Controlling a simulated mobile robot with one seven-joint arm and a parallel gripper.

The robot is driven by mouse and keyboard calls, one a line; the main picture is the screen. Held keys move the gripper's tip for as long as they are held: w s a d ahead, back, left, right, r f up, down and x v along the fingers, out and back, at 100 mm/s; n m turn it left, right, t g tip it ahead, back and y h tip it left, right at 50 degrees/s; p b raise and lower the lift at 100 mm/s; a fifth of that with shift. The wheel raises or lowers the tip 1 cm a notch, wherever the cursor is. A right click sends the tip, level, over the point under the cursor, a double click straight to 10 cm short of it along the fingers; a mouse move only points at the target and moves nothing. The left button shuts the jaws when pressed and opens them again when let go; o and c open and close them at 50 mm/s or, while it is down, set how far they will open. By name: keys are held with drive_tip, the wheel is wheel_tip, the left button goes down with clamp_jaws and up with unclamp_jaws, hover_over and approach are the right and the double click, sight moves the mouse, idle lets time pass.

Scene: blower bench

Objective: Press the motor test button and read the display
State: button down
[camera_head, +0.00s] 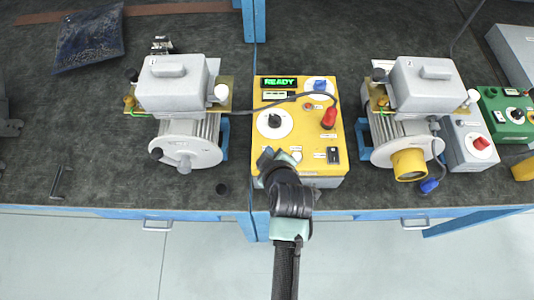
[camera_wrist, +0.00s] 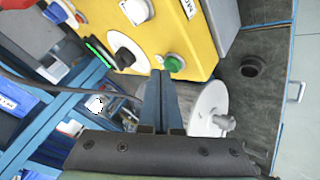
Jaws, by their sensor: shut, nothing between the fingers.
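The yellow test box (camera_head: 262,185) stands on the bench in the head view, and part of it (camera_wrist: 195,30) fills the top of the wrist view. Its display (camera_head: 279,83) reads "READY" in green. A round green button (camera_wrist: 174,63) sits on its face in the wrist view; in the head view my arm seems to hide it. A whitish round button (camera_head: 297,157) shows to the right. My gripper (camera_head: 266,156) is shut and empty over the box's lower left. Its fingertips (camera_wrist: 160,74) appear just beside the green button; I cannot tell whether they touch.
Grey blower motors stand left (camera_head: 188,140) and right (camera_head: 402,130) of the box. A black cable crosses the box to a red plug (camera_head: 328,118). A black knob (camera_head: 275,121) sits on its face. A green box (camera_head: 505,115) stands far right. The bench's left front is mostly clear.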

drive_tip(key=shift+f+b, duration=0.3)
drive_tip(key=shift+f, duration=0.1)
idle(0.8)
drive_tip(key=shift+r, duration=0.1)
drive_tip(key=shift+r+p, duration=0.7)
drive_tip(key=shift+p, duration=0.1)
drive_tip(key=shift+r, duration=0.1)
wheel_tip(320, 180, up, 5)
drive_tip(key=p, duration=0.4)
idle(0.6)
